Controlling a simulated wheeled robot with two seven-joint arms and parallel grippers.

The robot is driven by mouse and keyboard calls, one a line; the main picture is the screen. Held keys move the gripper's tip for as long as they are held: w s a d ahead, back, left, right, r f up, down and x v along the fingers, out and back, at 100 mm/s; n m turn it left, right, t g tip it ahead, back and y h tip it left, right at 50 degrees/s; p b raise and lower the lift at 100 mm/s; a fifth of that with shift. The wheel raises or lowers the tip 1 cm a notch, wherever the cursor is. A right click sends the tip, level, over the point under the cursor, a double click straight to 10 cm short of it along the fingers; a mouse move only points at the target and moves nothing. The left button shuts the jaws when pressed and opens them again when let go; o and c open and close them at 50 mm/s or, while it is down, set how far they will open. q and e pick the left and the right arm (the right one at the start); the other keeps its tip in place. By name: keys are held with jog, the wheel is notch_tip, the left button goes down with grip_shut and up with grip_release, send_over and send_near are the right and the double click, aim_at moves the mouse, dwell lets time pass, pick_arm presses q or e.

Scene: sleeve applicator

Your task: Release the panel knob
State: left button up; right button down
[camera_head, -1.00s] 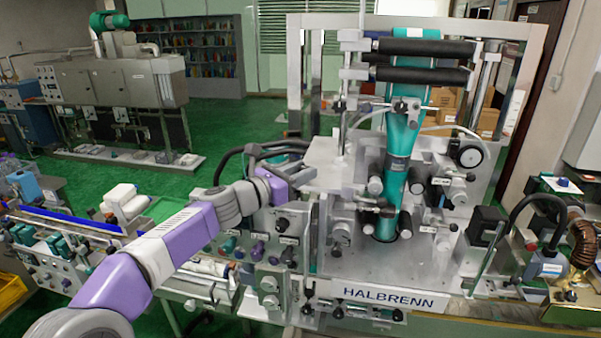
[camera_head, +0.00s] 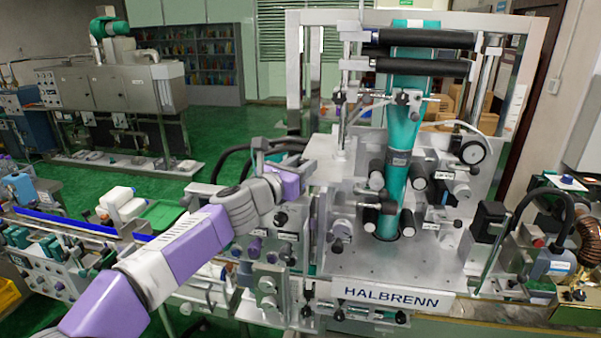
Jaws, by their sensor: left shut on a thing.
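My left arm comes in from the lower left, with purple and grey links. Its left gripper (camera_head: 290,182) is at the upper part of the grey control panel (camera_head: 272,276), left of the machine's teal sleeve column. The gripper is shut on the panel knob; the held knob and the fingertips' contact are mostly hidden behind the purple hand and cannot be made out. A dark knob (camera_head: 281,218) shows just below the hand, and a purple knob (camera_head: 255,246) sits lower on the panel. My right gripper is not in view.
The sleeve machine with its HALBRENN plate (camera_head: 392,297) stands to the right of the hand. Black hoses (camera_head: 232,152) curve behind the gripper. Green floor lies open behind.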

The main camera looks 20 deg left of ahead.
pick_arm(q)
jog(key=shift+n+y+b, duration=0.3)
jog(key=shift+y+b, duration=0.05)
jog(key=shift+y, duration=0.15)
jog(key=shift+d, duration=0.15)
jog(key=shift+d+f+n+t+y+b, duration=0.15)
jog(key=shift+n+t+y+b, duration=0.15)
jog(key=shift+n+y+b, duration=1.25)
jog(key=y, duration=0.1)
jog(key=n+y, duration=0.1)
jog(key=y+b, duration=0.1)
jog(key=shift+d+y, duration=0.25)
jog(key=shift+y, duration=0.1)
jog(key=shift+d+n+g+y, duration=0.1)
jog(key=shift+n+g+y, duration=0.3)
jog(key=shift+n+y, duration=0.7)
jog(key=shift+w+n+g+y, duration=0.1)
jog(key=shift+n+g+y, duration=0.45)
jog(key=shift+y, duration=0.5)
jog(key=shift+n+g+y, duration=0.35)
jog(key=shift+n+y, duration=0.35)
jog(key=shift+y, duration=0.35)
jog(key=shift+r+p, duration=0.2)
jog(key=shift+p, duration=0.1)
